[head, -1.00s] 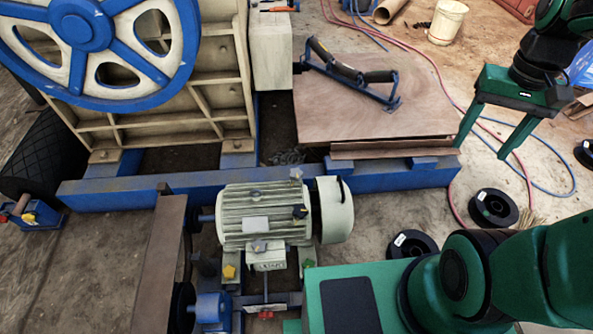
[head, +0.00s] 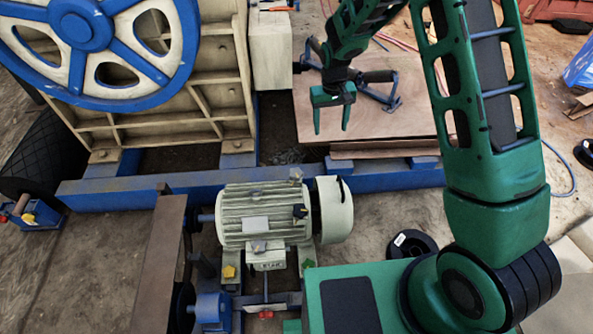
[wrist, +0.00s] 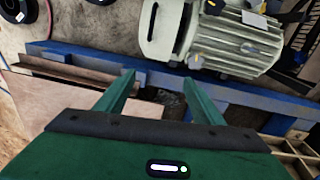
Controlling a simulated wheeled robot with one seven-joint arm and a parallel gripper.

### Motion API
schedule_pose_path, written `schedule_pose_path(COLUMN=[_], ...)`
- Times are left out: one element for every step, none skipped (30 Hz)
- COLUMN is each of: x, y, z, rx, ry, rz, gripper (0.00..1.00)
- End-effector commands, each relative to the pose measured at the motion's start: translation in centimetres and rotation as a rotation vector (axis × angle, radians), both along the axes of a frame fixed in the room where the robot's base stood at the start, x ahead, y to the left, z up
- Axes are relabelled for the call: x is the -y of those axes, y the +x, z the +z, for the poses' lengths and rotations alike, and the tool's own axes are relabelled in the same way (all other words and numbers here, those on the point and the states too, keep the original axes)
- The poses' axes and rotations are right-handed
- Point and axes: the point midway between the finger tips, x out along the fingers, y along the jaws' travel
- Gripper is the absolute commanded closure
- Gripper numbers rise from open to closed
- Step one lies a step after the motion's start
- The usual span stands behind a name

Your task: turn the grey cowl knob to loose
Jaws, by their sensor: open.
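The cream motor (head: 262,215) stands on the blue frame, with a rounded cowl (head: 333,209) at its right end. A small grey knob (head: 296,174) sits at the motor's far edge beside the cowl; it also shows in the wrist view (wrist: 195,61). A darker knob (head: 299,211) sits nearer, by the cowl joint. I cannot read either knob's setting. My gripper (head: 331,130) is open and empty, pointing down above the brown board, behind and right of the motor. In the wrist view its fingers (wrist: 160,100) are spread, apart from the motor and knobs.
A blue-framed tool with black grips (head: 383,76) lies on the brown board (head: 410,118) under my gripper. The large blue flywheel (head: 85,30) stands at left. A blue beam (head: 200,187) runs behind the motor. A black spool (head: 411,245) lies on the floor at right.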

Motion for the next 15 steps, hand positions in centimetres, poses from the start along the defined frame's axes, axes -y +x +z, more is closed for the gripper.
schedule_pose_path(x=[-2.1, -3.1, -4.5, -5.4, -6.2, -7.3, -8.0, -8.7, -9.4, -9.9, -10.3, -10.7, -10.9, -11.1, -11.2], y=[0.3, 0.5, 0.8, 0.8, 0.9, 1.0, 1.0, 1.0, 0.9, 0.8, 0.9, 0.8, 0.8, 0.8, 0.7], z=[-2.5, -3.7, -5.2, -6.3, -7.3, -8.6, -9.4, -10.2, -11.1, -11.7, -12.1, -12.7, -13.0, -13.2, -13.5], rx=[-0.009, -0.010, -0.011, -0.012, -0.013, -0.014, -0.014, -0.015, -0.017, -0.017, -0.017, -0.017, -0.017, -0.018, -0.018], ry=[0.004, 0.008, 0.013, 0.016, 0.019, 0.024, 0.027, 0.030, 0.034, 0.036, 0.039, 0.040, 0.041, 0.042, 0.043], rz=[0.031, 0.045, 0.062, 0.073, 0.084, 0.097, 0.106, 0.114, 0.123, 0.129, 0.134, 0.139, 0.141, 0.143, 0.145], gripper=[0.38, 0.38, 0.38, 0.38, 0.38, 0.38, 0.38, 0.38, 0.38, 0.38, 0.38, 0.38, 0.38, 0.38, 0.38])
